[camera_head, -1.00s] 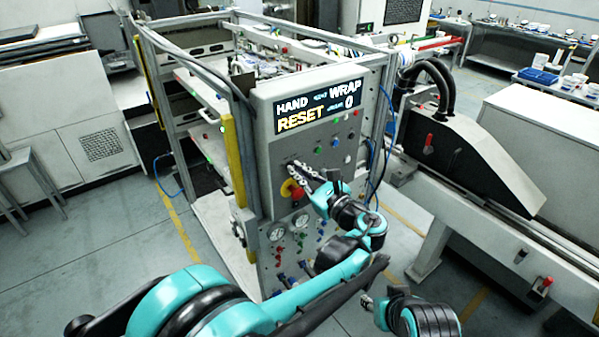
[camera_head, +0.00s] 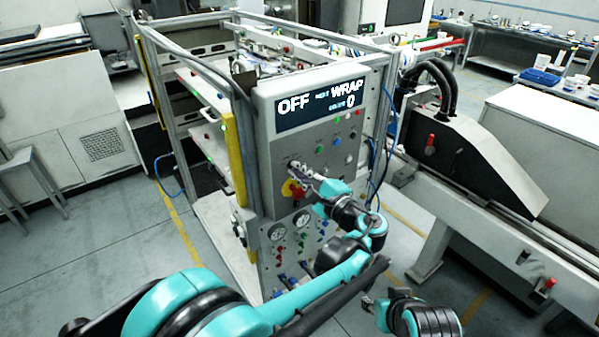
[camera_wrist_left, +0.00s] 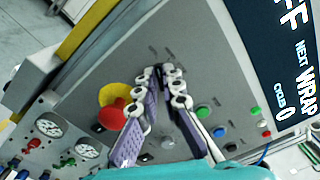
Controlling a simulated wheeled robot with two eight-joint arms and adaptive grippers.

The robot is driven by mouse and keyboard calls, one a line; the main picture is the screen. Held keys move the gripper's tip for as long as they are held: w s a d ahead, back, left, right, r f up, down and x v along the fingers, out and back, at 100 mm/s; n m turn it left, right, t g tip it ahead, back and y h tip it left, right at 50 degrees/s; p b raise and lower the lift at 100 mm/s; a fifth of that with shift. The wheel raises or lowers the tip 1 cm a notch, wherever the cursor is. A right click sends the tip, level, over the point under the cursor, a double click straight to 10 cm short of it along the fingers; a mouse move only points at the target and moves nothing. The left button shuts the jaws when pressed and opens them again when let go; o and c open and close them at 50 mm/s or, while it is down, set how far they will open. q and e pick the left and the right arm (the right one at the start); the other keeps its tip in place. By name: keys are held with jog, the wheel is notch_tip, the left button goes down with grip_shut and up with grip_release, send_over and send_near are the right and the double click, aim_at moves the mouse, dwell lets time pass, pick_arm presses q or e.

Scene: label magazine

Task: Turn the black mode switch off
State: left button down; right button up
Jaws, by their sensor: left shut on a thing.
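The grey control panel (camera_head: 265,150) faces me, with a display (camera_head: 320,103) at its top that reads OFF, NEXT WRAP and 0. My left gripper (camera_head: 293,168) reaches the panel left of its middle, above the red emergency button (camera_head: 296,194) on its yellow plate. In the left wrist view its two fingers (camera_wrist_left: 166,72) come together at the tips on the black mode switch, which they almost wholly hide. I cannot make out the knob's angle. My right gripper (camera_head: 368,303) is low in the head view, away from the panel, its fingers unclear.
Small green, blue and red buttons (camera_wrist_left: 203,111) sit right of my left fingers. Pressure gauges (camera_head: 278,231) and several small valves are below the emergency button. A metal frame stands behind the panel, and a grey machine with a black guard (camera_head: 470,165) is at the right.

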aim_at(289, 131)
pick_arm(q)
jog(key=shift+n, duration=0.4)
jog(key=shift+r, duration=0.1)
jog(key=c, duration=1.7)
grip_release()
jog(key=shift+w+a, duration=0.1)
jog(key=shift+w, duration=0.1)
notch_tip(289, 131, up, 9)
jog(key=shift+s+f, duration=0.1)
jog(key=shift+s, duration=0.05)
jog(key=shift+w+r, duration=0.2)
jog(key=shift+r, duration=0.25)
jog(key=shift+s, duration=0.1)
